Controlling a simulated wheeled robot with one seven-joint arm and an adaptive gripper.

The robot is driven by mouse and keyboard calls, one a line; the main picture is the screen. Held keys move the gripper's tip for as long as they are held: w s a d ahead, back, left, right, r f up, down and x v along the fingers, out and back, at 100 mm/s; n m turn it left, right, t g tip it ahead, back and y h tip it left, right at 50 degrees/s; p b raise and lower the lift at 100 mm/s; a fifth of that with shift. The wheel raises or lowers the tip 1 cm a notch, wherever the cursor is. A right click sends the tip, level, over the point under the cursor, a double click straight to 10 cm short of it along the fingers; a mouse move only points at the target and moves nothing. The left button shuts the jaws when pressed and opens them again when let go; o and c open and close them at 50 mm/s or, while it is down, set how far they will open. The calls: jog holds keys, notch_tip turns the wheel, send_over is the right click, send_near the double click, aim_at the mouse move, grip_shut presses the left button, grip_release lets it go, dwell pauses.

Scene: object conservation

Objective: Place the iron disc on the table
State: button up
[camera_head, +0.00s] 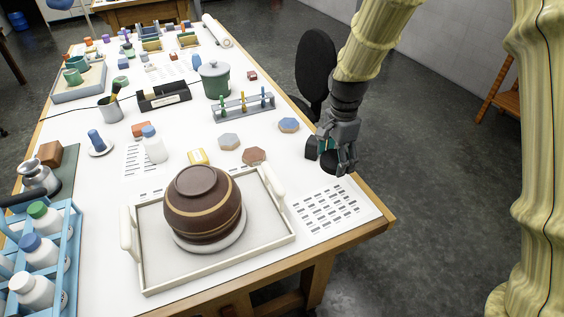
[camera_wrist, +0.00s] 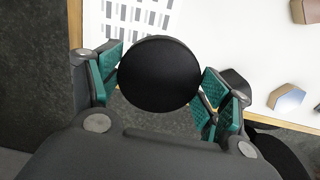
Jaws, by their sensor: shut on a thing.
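The iron disc is a round, dark black disc (camera_wrist: 159,76) in the middle of the wrist view, held between the green pads of my gripper (camera_wrist: 162,88). In the head view my gripper (camera_head: 338,150) hangs at the right edge of the white table (camera_head: 262,150), with the dark disc (camera_head: 335,171) small at its fingertips. The disc is above the table's level, near its edge. In the wrist view the table (camera_wrist: 230,30) shows beyond the disc, and grey floor shows on the near side.
A printed sheet (camera_head: 328,209) lies at the table's near right corner. Hexagonal blocks (camera_head: 289,125) lie to the left of my gripper. A white tray (camera_head: 143,262) holds a brown bowl (camera_head: 190,215), upside down. A rack of tubes (camera_head: 240,107) stands behind. A black chair (camera_head: 316,65) stands beside the table.

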jog(key=shift+s, duration=0.1)
jog(key=p, duration=0.2)
send_over(329, 189)
notch_tip(329, 189, down, 4)
jog(key=shift+f, duration=0.1)
jog(key=shift+s+d+f, duration=0.1)
jog(key=shift+f, duration=1)
jog(key=shift+f+p, duration=0.85)
jog(key=shift+f, duration=1)
jog(key=o, duration=1.8)
jog(key=shift+f, duration=0.1)
